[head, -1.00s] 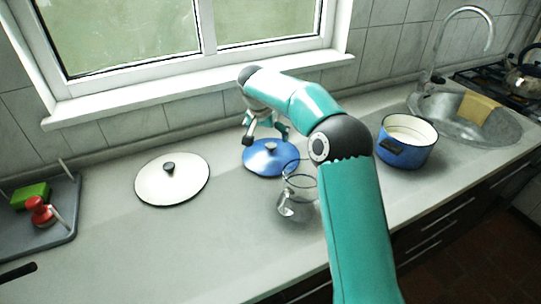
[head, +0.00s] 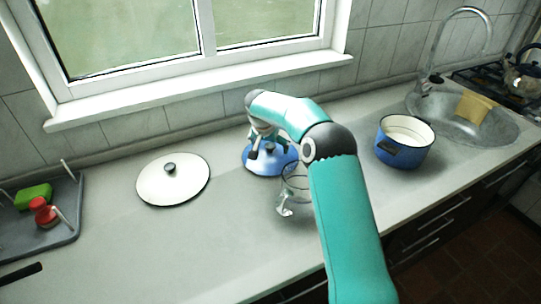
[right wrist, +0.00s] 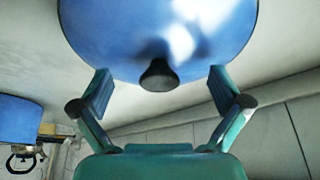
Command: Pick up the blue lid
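The blue lid (head: 262,165) lies on the counter below the window, in the middle of the head view. In the right wrist view the blue lid (right wrist: 140,40) fills the top, with its dark knob (right wrist: 158,76) between my fingers but ahead of them. My right gripper (right wrist: 160,92) is open, its two fingers spread to either side of the knob with gaps. In the head view my right gripper (head: 268,146) is over the lid and hides part of it. Whether the fingers touch the lid cannot be told. My left gripper is not in view.
A glass jug (head: 291,190) stands just in front of the blue lid, partly behind my right arm. A white lid (head: 150,185) lies to the left. A blue pot (head: 400,155) stands right, near the sink (head: 450,125). A grey tray (head: 62,235) is far left.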

